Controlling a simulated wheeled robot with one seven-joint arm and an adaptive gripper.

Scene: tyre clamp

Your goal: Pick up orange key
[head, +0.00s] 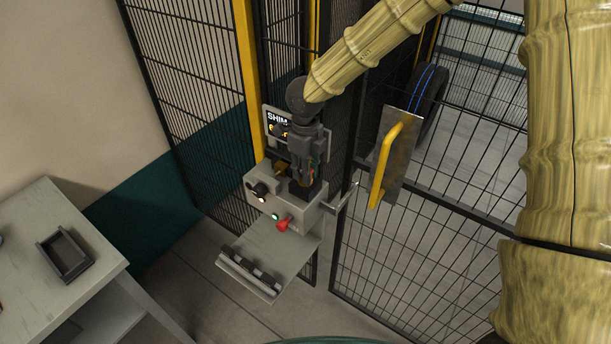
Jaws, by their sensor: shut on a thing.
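My gripper (306,180) points down over the top of the grey control box (262,203), in front of a small display (277,122). Its fingers are shut on the orange key, of which only a small orange-brown patch (304,179) shows between them. The fingers and the dark block below hide most of the key. I cannot tell whether the key is clear of the box. Another small orange-brown piece (281,170) shows just left of the gripper.
The box front has a black knob (260,190), a green button (275,216) and a red one (284,225). A shelf (270,246) juts out below. A mesh gate with a yellow handle (383,165) stands right. A table with a dark tray (65,254) is left.

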